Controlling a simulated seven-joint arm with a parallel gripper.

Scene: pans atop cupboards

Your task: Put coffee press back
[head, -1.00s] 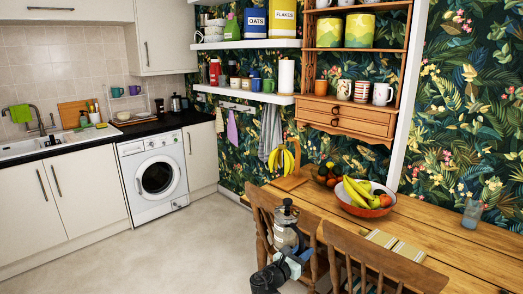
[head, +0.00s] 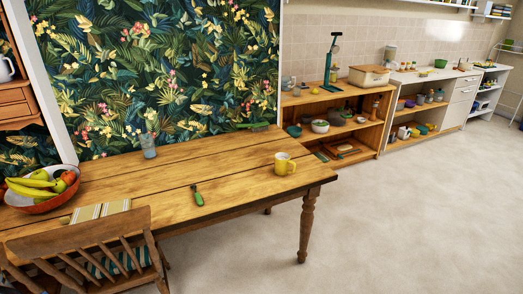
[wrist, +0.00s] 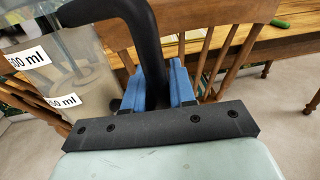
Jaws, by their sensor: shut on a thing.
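The coffee press (wrist: 75,75) is in the wrist view at the left. It has a clear body with white volume labels and a thick black handle (wrist: 142,30). My gripper (wrist: 160,85) has blue fingers closed on that handle. The press appears upright; its top and base are out of frame. Neither the press nor my gripper is in the head view now.
A wooden table (head: 240,165) holds a fruit bowl (head: 40,200), a glass (head: 148,145), a green-handled tool (head: 198,194) and a yellow mug (head: 284,164). A chair (head: 95,250) stands before it. Wooden shelves (head: 375,135) stand behind at right; the floor (head: 400,230) there is clear.

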